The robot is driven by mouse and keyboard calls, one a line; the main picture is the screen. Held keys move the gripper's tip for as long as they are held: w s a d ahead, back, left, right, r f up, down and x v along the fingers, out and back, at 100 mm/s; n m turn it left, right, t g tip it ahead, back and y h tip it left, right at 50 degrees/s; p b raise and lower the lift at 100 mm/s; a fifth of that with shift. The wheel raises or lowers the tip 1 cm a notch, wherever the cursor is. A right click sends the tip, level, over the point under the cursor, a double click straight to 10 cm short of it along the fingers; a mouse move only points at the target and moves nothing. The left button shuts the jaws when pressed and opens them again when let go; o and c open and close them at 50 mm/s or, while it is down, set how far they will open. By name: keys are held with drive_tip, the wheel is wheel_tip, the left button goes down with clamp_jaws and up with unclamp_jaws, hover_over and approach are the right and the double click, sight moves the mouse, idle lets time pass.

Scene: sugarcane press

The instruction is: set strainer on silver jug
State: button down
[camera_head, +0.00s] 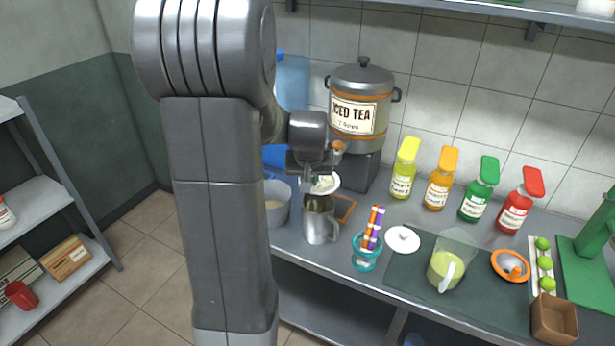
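The silver jug (319,226) stands upright near the front edge of the counter, just right of my arm, with its handle to the right. My gripper (311,172) is above and slightly behind the jug, seen small and partly covered by my own wrist. I cannot tell whether its fingers are open or shut.
A teal holder (366,262) with coloured sticks stands right of the jug, and a grey pot (277,204) left of it. The iced tea dispenser (361,100) rises behind. A white lid (403,240) and a clear pitcher (451,262) are farther right. Several bottles line the wall.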

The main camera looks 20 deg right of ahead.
wheel_tip(320, 180, down, 8)
drive_tip(key=b, duration=0.5)
drive_tip(key=shift+r, duration=0.2)
drive_tip(key=shift+f+b, duration=0.15)
drive_tip(key=shift+b, duration=0.25)
idle(0.4)
drive_tip(key=c, duration=0.8)
unclamp_jaws()
drive_tip(key=shift+o, duration=0.2)
drive_tip(key=shift+r+p, duration=2.35)
drive_tip(key=shift+r, duration=1.25)
drive_tip(key=shift+f, duration=0.1)
